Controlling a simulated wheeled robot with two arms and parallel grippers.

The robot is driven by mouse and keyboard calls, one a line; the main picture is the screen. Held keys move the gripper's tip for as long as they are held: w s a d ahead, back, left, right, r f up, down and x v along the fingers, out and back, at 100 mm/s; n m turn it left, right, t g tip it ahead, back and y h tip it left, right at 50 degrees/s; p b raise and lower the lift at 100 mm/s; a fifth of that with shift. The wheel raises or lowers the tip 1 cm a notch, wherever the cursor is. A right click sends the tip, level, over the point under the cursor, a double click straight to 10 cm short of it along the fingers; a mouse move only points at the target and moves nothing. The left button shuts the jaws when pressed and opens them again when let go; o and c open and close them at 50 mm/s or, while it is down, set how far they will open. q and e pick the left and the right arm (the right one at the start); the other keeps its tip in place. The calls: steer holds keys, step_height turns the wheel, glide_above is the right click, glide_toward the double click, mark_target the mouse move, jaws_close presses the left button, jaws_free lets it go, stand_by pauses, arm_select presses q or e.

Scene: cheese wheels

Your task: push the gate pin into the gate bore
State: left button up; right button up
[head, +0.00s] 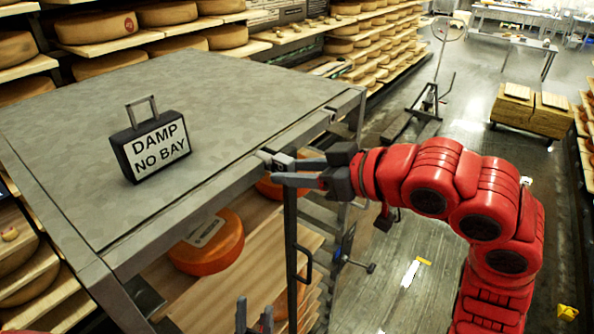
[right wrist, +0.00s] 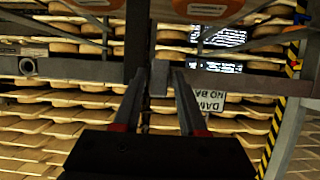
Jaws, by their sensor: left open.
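The gate (head: 291,235) is a dark metal frame hanging under the front rail of the grey-topped rack (head: 60,205). My right gripper (head: 272,170) is at this rail, near the gate's top. Its fingers are apart, with a small grey block (right wrist: 159,77) between or just beyond their tips in the right wrist view. I cannot tell whether they clamp it, or whether it is the gate pin. A round hollow end (right wrist: 27,66) shows at left there; I cannot tell if it is the gate bore. My left gripper (head: 254,318) is open, low at the bottom edge, partly cut off.
A black sign (head: 155,145) reading "DAMP NO BAY" stands on the rack top. Orange cheese wheels (head: 207,243) lie on the shelf below. A latch-like rod (head: 362,265) sticks out right of the gate. The floor at right is mostly clear, with a wooden trolley (head: 532,112) farther back.

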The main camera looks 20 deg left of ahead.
steer(key=shift+o, duration=1.1)
